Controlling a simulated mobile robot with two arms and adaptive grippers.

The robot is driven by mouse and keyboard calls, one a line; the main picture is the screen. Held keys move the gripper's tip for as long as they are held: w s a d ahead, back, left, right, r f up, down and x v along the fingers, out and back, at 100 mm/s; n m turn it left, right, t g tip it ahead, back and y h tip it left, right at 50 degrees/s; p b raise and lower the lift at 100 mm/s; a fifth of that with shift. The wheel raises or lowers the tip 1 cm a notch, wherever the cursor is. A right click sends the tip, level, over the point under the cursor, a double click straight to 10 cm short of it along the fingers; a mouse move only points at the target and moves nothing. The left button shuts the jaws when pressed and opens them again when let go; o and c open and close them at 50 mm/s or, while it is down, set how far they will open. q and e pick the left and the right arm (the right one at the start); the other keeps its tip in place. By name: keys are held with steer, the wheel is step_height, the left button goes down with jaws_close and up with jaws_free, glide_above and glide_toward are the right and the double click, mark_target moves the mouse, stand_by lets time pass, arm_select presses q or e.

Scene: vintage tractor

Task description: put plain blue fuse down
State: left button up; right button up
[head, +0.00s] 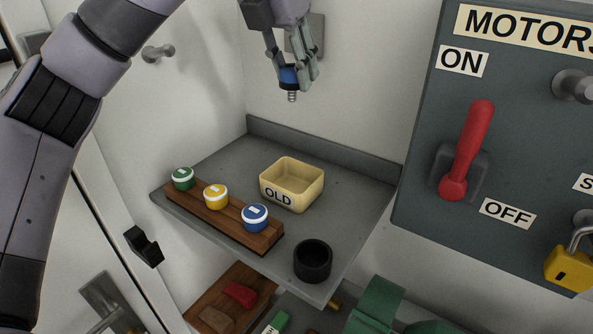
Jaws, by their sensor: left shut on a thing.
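The plain blue fuse (289,76) is a small blue plug with a metal screw tip pointing down. My left gripper (290,72) is shut on it and holds it in the air, high over the back of the grey shelf. A cream tray (310,192) labelled OLD stands on the shelf below and is empty. My right gripper is not in view.
A wooden rack (230,225) on the shelf (352,214) holds a green fuse (182,178), a yellow fuse (216,196) and a blue fuse (255,216) with white markings. A black cup (312,261) stands near the front edge. A panel with a red lever (468,150) is at right.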

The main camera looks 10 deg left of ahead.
mark_target(287, 82)
arm_select(q)
steer(key=f, duration=0.2)
steer(key=s+f, duration=0.1)
steer(key=shift+s+f+p, duration=0.2)
steer(key=shift+f+p, duration=0.15)
steer(key=shift+f, duration=0.05)
steer(key=f, duration=0.3)
steer(key=f+p, duration=0.1)
steer(key=f, duration=0.3)
steer(key=f+p, duration=0.1)
steer(key=f, duration=0.3)
steer(key=shift+w+f, duration=0.1)
steer(key=shift+w, duration=0.15)
step_height(287, 82, down, 3)
steer(key=shift+f+p, duration=0.2)
steer(key=shift+p, duration=0.6)
steer(key=shift+a+f, duration=0.1)
steer(key=shift+f, duration=0.15)
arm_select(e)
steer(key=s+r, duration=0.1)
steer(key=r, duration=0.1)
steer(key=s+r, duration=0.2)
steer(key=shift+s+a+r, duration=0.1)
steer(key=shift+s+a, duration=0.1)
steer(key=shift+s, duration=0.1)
arm_select(q)
steer(key=shift+f, duration=0.1)
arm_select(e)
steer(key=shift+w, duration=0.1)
